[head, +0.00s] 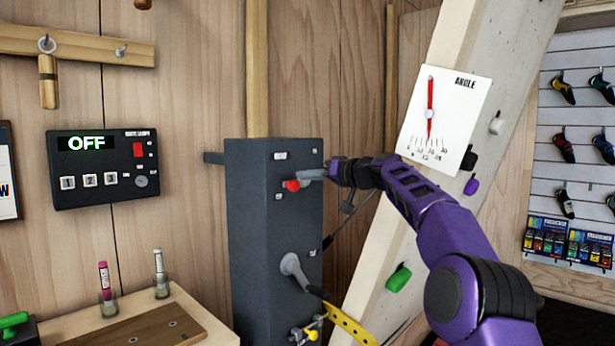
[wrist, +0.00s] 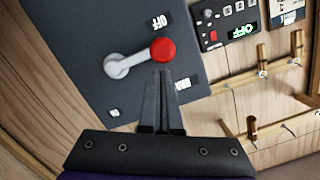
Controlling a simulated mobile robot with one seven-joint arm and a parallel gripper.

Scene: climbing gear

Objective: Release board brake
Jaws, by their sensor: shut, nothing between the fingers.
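The brake lever is a short grey arm (head: 312,174) with a red knob (head: 291,185) on the dark grey box (head: 275,240). In the wrist view the lever (wrist: 122,66) points sideways, its red knob (wrist: 163,51) between an "OFF" label (wrist: 159,20) and another label (wrist: 187,83) partly hidden by a finger. My gripper (wrist: 163,76) is shut and empty, its fingertips right at the knob's edge. I cannot tell whether they touch it. In the head view my gripper (head: 334,171) is beside the box, tips partly hidden. The tilted board (head: 460,110) carries an angle gauge (head: 443,115) with a red needle.
A grey crank (head: 292,265) with a black handle sticks out of the box below the lever. A yellow perforated strip (head: 350,325) is lower down. A control panel reading OFF (head: 103,167) hangs on the left wall. A wooden bench (head: 150,320) holds two pens.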

